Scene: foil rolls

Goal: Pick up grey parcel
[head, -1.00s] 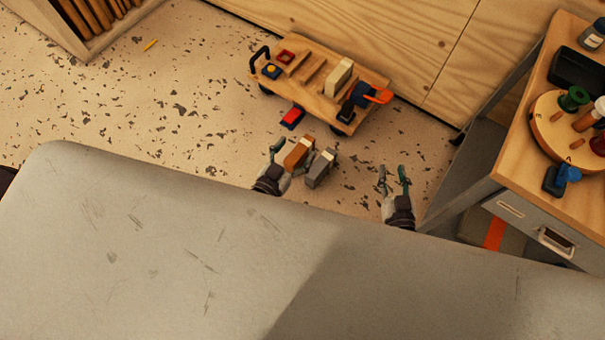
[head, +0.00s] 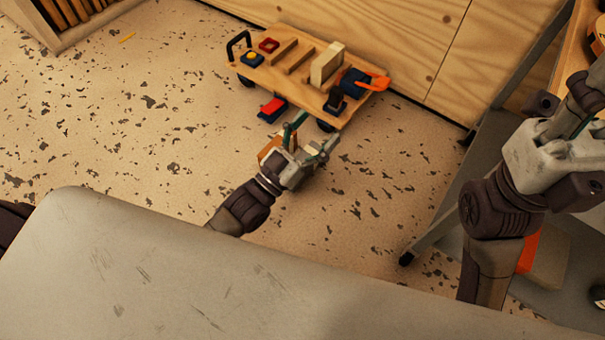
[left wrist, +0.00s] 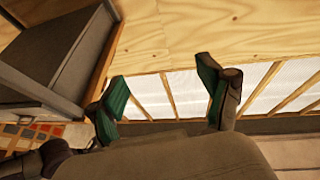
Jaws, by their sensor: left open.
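My left gripper (head: 310,137) is open in the head view, above the floor where the two blocks stand. A brown block (head: 268,150) shows in part behind it. The grey parcel is not clearly visible now; my left gripper seems to cover it. In the left wrist view my left gripper (left wrist: 162,76) has its green-padded fingers apart, with nothing between them. My right gripper (head: 588,105) is raised at the right edge of the head view, beside the wooden-topped bench; its finger gap is unclear.
A low wooden cart (head: 296,72) with a cream block (head: 327,63) stands beyond my left gripper, against the plywood wall (head: 390,45). A red and blue piece (head: 271,109) lies by the cart. A large grey surface (head: 150,265) fills the foreground. Speckled floor is free at left.

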